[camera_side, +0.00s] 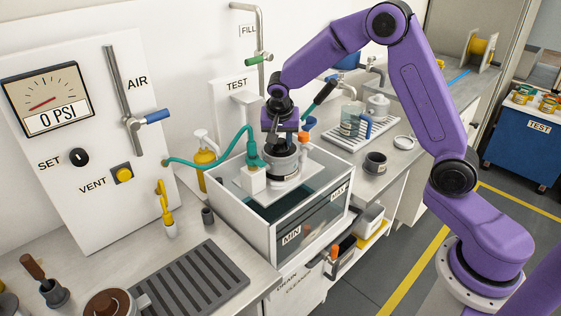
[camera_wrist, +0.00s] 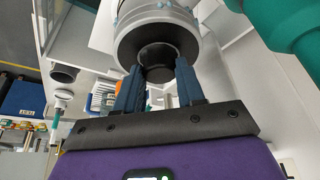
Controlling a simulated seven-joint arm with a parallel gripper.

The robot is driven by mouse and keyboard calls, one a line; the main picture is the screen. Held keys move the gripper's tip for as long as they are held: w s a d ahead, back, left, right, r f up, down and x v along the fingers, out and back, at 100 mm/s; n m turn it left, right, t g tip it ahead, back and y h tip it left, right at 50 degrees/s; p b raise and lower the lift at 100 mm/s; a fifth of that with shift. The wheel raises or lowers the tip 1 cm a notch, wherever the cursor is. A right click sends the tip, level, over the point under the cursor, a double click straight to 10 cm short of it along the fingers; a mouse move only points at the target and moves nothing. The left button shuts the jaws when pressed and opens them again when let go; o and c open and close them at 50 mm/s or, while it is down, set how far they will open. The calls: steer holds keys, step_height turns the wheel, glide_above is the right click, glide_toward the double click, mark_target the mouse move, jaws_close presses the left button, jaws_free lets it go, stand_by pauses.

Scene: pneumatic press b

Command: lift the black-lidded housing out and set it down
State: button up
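The black-lidded housing (camera_side: 283,163) is a grey round body with a dark top, standing upright on a white plate (camera_side: 252,191) over the tank (camera_side: 237,217). In the wrist view the housing (camera_wrist: 160,17) is at the top centre, with its round black knob facing the fingers. My gripper (camera_side: 280,139) is directly above the housing in the side view. In the wrist view my gripper (camera_wrist: 159,66) has one dark blue finger on each side of the knob, both tips appearing to touch it. The housing's underside is hidden in the side view.
A teal hose fitting (camera_side: 252,160) stands close left of the housing, and an orange-capped part (camera_side: 303,138) is close right. The tank's white rim surrounds them. A dark cup (camera_side: 375,163) stands on the right counter. A ribbed black mat (camera_side: 195,280) lies at front left, clear.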

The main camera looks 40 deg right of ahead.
jaws_close()
steer(key=shift+r, duration=0.1)
steer(key=shift+r, duration=0.15)
steer(key=shift+r, duration=1.1)
steer(key=s, duration=1.6)
steer(key=shift+a, duration=0.25)
stand_by(0.7)
stand_by(0.4)
